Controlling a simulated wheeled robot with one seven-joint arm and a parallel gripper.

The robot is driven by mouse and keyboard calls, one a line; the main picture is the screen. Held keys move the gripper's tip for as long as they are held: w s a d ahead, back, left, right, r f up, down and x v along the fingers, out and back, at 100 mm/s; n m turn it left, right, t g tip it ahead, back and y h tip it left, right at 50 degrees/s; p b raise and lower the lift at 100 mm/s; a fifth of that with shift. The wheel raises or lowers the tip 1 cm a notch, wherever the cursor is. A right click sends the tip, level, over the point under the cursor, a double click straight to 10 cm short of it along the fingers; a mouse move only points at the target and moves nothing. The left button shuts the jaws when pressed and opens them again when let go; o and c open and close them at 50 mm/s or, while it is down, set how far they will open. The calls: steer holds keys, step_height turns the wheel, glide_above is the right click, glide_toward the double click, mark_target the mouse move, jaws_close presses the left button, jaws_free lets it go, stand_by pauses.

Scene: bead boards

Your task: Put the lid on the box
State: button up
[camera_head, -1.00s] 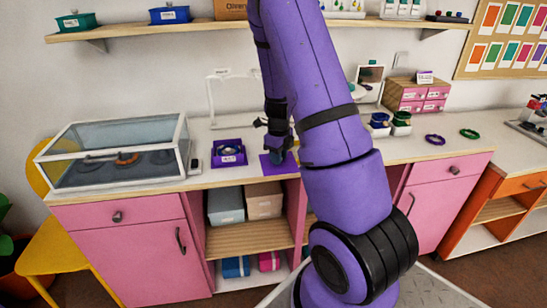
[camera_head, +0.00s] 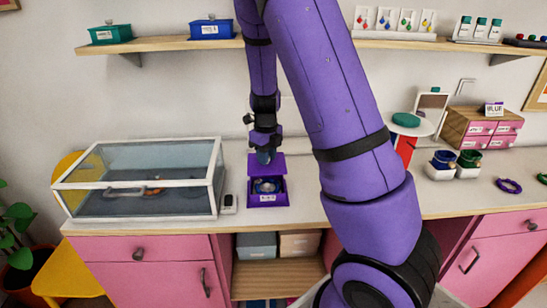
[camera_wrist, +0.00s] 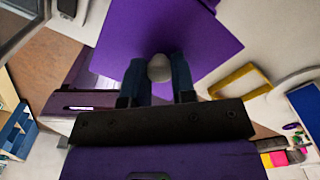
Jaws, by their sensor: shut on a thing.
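The purple lid (camera_head: 278,168) hangs from my gripper (camera_head: 264,157), which is shut on its pale round knob. In the wrist view the lid (camera_wrist: 200,30) spreads out beyond the fingertips, and the knob (camera_wrist: 159,68) sits between the two dark blue fingers (camera_wrist: 159,78). The open purple box (camera_head: 267,200) stands on the counter, with a label on its front and a ring-shaped item inside. The lid appears above the rear part of the box, apart from its front rim. The exact height gap cannot be told.
A glass display case (camera_head: 145,199) stands just left of the box, with a small dark device (camera_head: 228,204) between them. The counter right of the box is partly hidden by my arm.

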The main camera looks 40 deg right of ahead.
steer(key=shift+f, duration=3.1)
steer(key=shift+f, duration=0.4)
steer(key=o, duration=1.4)
steer(key=shift+r, duration=4.05)
